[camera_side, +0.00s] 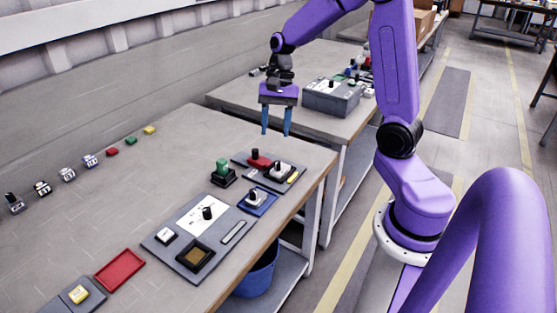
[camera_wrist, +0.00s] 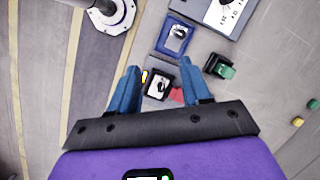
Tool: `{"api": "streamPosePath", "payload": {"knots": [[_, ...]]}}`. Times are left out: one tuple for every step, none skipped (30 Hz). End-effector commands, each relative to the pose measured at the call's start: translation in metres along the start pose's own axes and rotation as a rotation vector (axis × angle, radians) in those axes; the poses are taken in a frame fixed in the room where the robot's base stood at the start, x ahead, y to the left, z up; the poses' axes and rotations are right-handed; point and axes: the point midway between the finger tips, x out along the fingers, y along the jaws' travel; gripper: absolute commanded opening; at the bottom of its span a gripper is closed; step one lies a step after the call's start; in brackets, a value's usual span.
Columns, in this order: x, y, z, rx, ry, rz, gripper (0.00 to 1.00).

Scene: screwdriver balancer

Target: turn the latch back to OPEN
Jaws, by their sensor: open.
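My gripper (camera_side: 276,133) is open and empty, pointing down above the far end of the front bench. A grey plate (camera_side: 272,178) under it carries a white-and-black turning knob (camera_side: 280,169), a red block with a black knob (camera_side: 258,158) and a yellow strip (camera_side: 292,178). In the wrist view the white-and-black knob (camera_wrist: 159,84) shows between the fingers, below them. A similar knob (camera_side: 257,195) sits on a blue plate (camera_side: 260,207) nearer the side camera. I cannot tell which knob is the latch; no OPEN mark is readable.
A green block (camera_side: 222,167) on a black base stands left of the grey plate. A larger grey panel (camera_side: 165,240) with a dial (camera_side: 208,213) lies nearer the camera. A red tray (camera_side: 119,269) and several small blocks lie further left. A second bench holds a grey box (camera_side: 331,98).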

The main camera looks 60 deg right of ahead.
Motion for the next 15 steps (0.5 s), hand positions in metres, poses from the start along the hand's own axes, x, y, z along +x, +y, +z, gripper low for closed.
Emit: {"api": "streamPosePath", "payload": {"knots": [[-0.002,0.004,-0.020,0.111,-0.009,-0.022,0.48],[-0.004,0.006,-0.031,0.175,-0.014,-0.035,0.48],[-0.006,0.010,-0.046,0.260,-0.021,-0.053,0.48],[-0.007,0.014,-0.056,0.323,-0.028,-0.066,0.48],[-0.009,0.017,-0.067,0.384,-0.033,-0.081,0.48],[-0.010,0.023,-0.079,0.460,-0.042,-0.097,0.48],[-0.012,0.027,-0.088,0.514,-0.047,-0.110,0.48],[-0.013,0.031,-0.097,0.565,-0.054,-0.122,0.48],[-0.015,0.037,-0.107,0.625,-0.060,-0.136,0.48],[-0.015,0.041,-0.113,0.666,-0.065,-0.146,0.48],[-0.016,0.045,-0.119,0.700,-0.070,-0.155,0.48],[-0.017,0.049,-0.125,0.742,-0.075,-0.165,0.48],[-0.018,0.052,-0.129,0.767,-0.078,-0.172,0.48],[-0.018,0.054,-0.133,0.786,-0.080,-0.177,0.48],[-0.018,0.057,-0.136,0.807,-0.083,-0.182,0.48]]}}
